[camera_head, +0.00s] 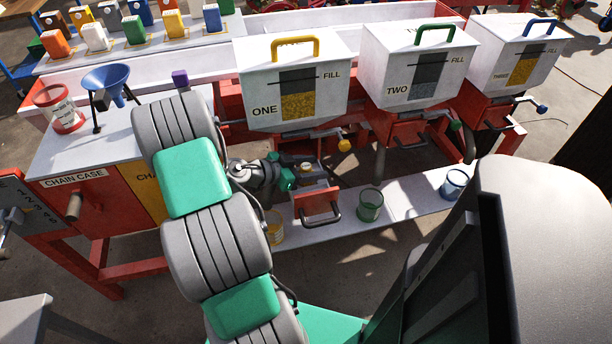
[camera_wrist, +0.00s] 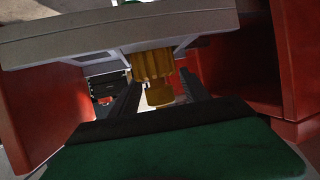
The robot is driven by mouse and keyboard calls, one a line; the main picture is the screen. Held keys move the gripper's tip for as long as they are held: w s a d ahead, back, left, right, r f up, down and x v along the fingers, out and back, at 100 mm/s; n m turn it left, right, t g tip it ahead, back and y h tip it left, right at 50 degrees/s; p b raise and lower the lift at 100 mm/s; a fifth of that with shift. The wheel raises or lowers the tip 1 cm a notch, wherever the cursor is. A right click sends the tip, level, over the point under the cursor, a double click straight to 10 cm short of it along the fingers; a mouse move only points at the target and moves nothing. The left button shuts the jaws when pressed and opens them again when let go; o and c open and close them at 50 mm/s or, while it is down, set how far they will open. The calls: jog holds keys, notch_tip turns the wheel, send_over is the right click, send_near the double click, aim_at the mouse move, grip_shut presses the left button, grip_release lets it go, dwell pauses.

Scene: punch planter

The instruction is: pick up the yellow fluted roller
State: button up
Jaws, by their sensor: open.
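The yellow fluted roller (camera_wrist: 152,64) shows in the wrist view under a grey-white panel, with a narrower yellow end (camera_wrist: 160,94) toward me. My gripper (camera_wrist: 161,84) is open. Its two dark fingers lie left and right of the roller in that view, and I cannot tell whether either touches it. In the head view my wrist is below hopper one (camera_head: 292,85), by a red part with a dark handle (camera_head: 316,203). My fingers and the roller are not clear there.
Red walls (camera_wrist: 295,60) stand on both sides in the wrist view. Hoppers two (camera_head: 418,65) and three (camera_head: 515,55) stand to the right. A green-banded cup (camera_head: 370,205) and a blue-banded cup (camera_head: 454,184) stand on the low white shelf (camera_head: 405,203). A blue funnel (camera_head: 107,80) is at left.

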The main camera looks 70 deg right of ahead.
jog(key=shift+s+d+f, duration=0.15)
jog(key=shift+s+d, duration=0.1)
jog(key=shift+c, duration=0.5)
jog(key=shift+w, duration=0.1)
grip_shut()
